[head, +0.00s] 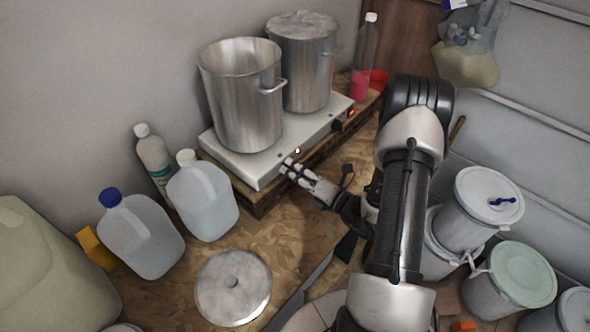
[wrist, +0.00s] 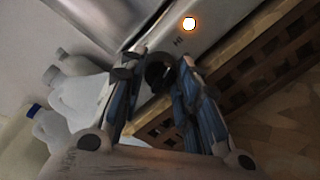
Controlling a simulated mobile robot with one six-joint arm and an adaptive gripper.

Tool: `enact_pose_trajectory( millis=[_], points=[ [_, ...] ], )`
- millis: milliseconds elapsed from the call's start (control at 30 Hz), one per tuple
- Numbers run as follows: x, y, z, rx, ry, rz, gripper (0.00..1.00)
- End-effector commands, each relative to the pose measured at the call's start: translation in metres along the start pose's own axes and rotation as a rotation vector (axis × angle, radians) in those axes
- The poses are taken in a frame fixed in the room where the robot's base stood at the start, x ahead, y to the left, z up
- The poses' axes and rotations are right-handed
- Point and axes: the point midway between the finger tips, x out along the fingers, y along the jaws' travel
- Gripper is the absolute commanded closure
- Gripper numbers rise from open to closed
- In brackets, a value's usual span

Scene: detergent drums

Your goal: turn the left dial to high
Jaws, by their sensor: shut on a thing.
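The hot plate (head: 229,165) is a white two-burner unit on a wooden slatted base, with two steel pots on it. My gripper (head: 287,166) is at its front face near the left end, shut on the left dial. In the wrist view, the black left dial (wrist: 160,72) sits between the fingertips of my gripper (wrist: 158,66). The fingers hide its sides, and I cannot read its pointer. A "HI" mark (wrist: 178,42) is printed above it, and a lit lamp (wrist: 189,23) glows beyond. The right dial (head: 337,126) is black and untouched.
The left pot (head: 240,100) and right pot (head: 303,65) stand close above the dials. Clear jugs (head: 203,197) and a round lid (head: 232,288) are on the board at left and front. Lidded drums (head: 480,205) stand on the right beyond my arm.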

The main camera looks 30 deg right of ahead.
Motion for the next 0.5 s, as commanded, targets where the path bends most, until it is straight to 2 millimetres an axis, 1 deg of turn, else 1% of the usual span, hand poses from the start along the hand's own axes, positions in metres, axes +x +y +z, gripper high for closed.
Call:
enact_pose_trajectory(
  millis=[367, 400, 500],
  points=[
    [-0.0001, -0.0003, -0.0009, 0.004, 0.002, -0.001, 0.94],
    [-0.0001, -0.0003, -0.0009, 0.004, 0.002, -0.001, 0.68],
    [-0.0001, -0.0002, -0.0008, 0.003, 0.002, -0.001, 0.61]
  ],
)
